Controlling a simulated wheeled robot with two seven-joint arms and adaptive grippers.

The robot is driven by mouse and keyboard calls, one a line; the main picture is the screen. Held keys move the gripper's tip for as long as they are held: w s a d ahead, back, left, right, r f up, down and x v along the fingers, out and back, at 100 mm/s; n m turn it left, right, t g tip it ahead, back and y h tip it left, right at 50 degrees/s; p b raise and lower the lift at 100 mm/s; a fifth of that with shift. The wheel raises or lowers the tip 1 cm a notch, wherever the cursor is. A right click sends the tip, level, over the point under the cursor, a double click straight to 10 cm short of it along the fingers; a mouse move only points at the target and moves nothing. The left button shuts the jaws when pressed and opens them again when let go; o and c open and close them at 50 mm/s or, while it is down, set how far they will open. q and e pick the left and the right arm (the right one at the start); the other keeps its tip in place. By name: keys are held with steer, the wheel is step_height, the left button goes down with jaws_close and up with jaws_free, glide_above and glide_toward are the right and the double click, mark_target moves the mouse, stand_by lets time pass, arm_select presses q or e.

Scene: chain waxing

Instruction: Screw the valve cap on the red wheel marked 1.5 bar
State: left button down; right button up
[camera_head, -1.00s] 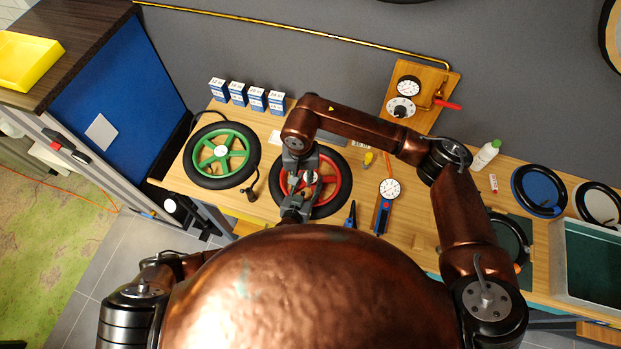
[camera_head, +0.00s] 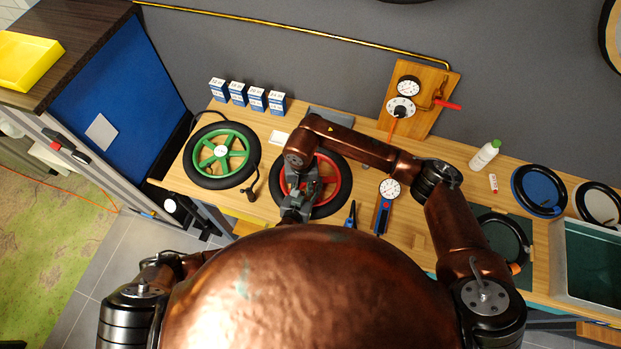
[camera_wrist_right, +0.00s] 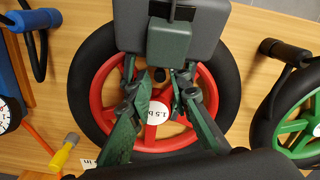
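The red wheel (camera_head: 342,184) with a black tyre lies flat on the wooden bench, partly covered by my right arm. I cannot make out the valve cap.
A green wheel (camera_head: 247,153) lies left of the red one. A blue gauge tool (camera_head: 382,213) lies to the right. Blue-white boxes (camera_head: 257,99) stand behind. A yellow-tipped tool (camera_wrist_right: 66,150) lies beside the red wheel. A wall gauge board (camera_head: 430,101) is behind.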

steer(key=shift+f, duration=0.2)
steer(key=shift+c, duration=0.6)
jaws_close()
steer(key=m, duration=0.9)
steer(key=shift+m, duration=0.4)
steer(key=m, duration=0.3)
steer(key=shift+m, duration=0.4)
steer(key=m, duration=0.5)
steer(key=shift+m, duration=0.4)
